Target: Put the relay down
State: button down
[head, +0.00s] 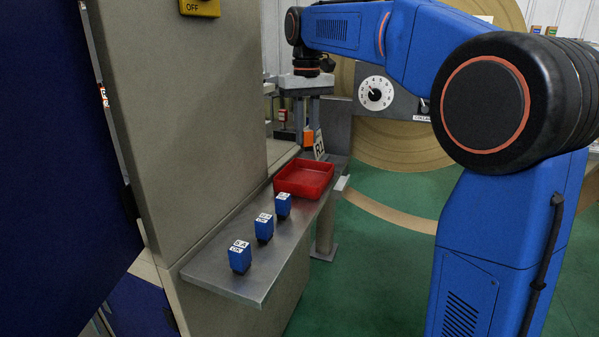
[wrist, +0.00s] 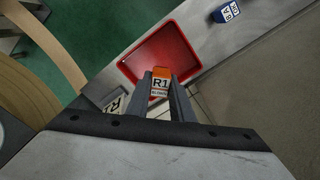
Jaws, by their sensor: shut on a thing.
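My gripper (head: 309,122) points down and is shut on an orange relay (head: 308,138). The relay is held up near the far end of the tray in the head view. It overlaps the tray's near rim in the wrist view. The height of the relay over the shelf is hard to tell.
Three blue blocks with white labels, the nearest (head: 240,258), stand in a row on the metal shelf (head: 215,272). A white label plate (head: 319,146) stands by the tray's far end. A beige cabinet wall (head: 185,110) borders the shelf on the left.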

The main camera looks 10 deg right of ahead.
aim_at(306, 148)
jog(key=f, duration=0.4)
jog(key=shift+w+f, duration=0.2)
jog(key=shift+f, duration=2.8)
jog(key=c, duration=1.6)
grip_release()
jog(key=shift+o, duration=0.2)
jog(key=shift+r, duration=0.1)
